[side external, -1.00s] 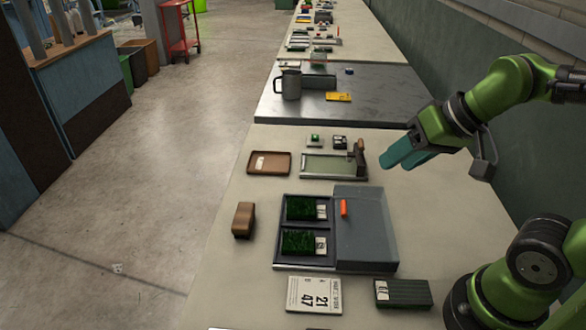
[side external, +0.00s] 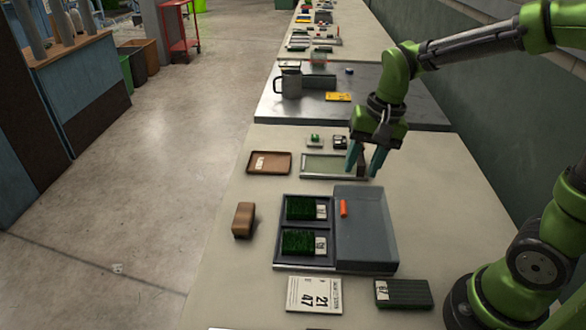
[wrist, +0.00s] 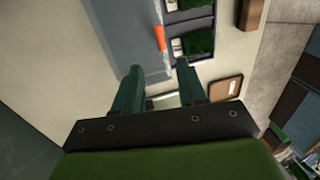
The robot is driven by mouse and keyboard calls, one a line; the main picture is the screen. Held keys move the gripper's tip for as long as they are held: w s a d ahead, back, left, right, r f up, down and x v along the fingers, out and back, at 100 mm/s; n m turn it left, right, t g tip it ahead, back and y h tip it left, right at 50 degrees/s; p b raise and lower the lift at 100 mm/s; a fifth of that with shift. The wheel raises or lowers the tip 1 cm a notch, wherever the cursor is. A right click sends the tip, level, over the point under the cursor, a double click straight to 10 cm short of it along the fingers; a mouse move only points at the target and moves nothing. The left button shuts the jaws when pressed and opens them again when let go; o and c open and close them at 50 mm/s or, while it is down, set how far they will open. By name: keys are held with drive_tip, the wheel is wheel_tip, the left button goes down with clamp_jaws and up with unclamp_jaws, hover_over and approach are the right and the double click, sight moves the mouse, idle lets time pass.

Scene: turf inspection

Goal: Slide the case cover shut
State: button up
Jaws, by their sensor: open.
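The case (side external: 277,230) lies on the table with two dark compartments, each holding a green turf sample (side external: 299,208) with a white label. Its grey cover (side external: 365,235) sits slid to the right, leaving both compartments uncovered. An orange handle (side external: 343,208) stands near the cover's left edge; it also shows in the wrist view (wrist: 159,38). My gripper (side external: 364,172) is open and empty, pointing down beyond the case, over the right part of the glass-topped tray. In the wrist view my gripper (wrist: 160,78) shows its two teal fingers apart, with the cover (wrist: 135,40) ahead.
A brown tray (side external: 286,164) and a framed pale green plate (side external: 312,166) lie behind the case. A brown block (side external: 243,220) stands left of it. A number card (side external: 314,308) and a dark labelled block (side external: 405,293) lie in front. The table right of the cover is clear.

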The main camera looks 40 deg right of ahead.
sight(345, 206)
drive_tip(key=f, duration=0.3)
drive_tip(key=w+a+f, duration=0.1)
drive_tip(key=f, duration=0.6)
drive_tip(key=shift+w+a+f, duration=0.15)
drive_tip(key=shift+w+a, duration=0.05)
drive_tip(key=shift+a, duration=0.05)
clamp_jaws()
